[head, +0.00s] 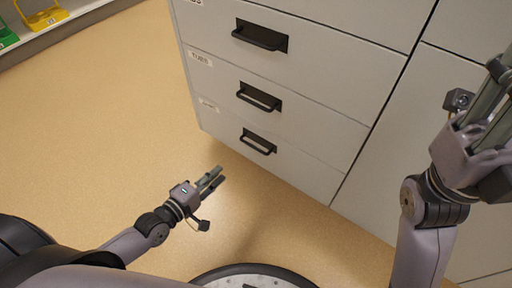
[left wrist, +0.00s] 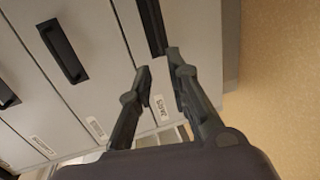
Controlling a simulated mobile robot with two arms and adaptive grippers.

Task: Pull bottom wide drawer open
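The bottom wide drawer (head: 305,175) is the lowest of several pale grey drawers in a cabinet and sits flush with its front. Its black bar handle (head: 258,141) is left of the drawer's middle. My left gripper (head: 217,177) is open and empty over the floor, apart from the handle, to its lower left in the head view. In the left wrist view the same handle (left wrist: 152,25) lies beyond the two separated fingertips (left wrist: 158,62).
Two more drawer handles, the middle one (head: 259,97) and the upper one (head: 260,36), stick out above. A plain cabinet panel (head: 410,130) stands to the right. The tan floor (head: 120,130) is clear on the left. A shelf (head: 60,30) holds yellow and green items.

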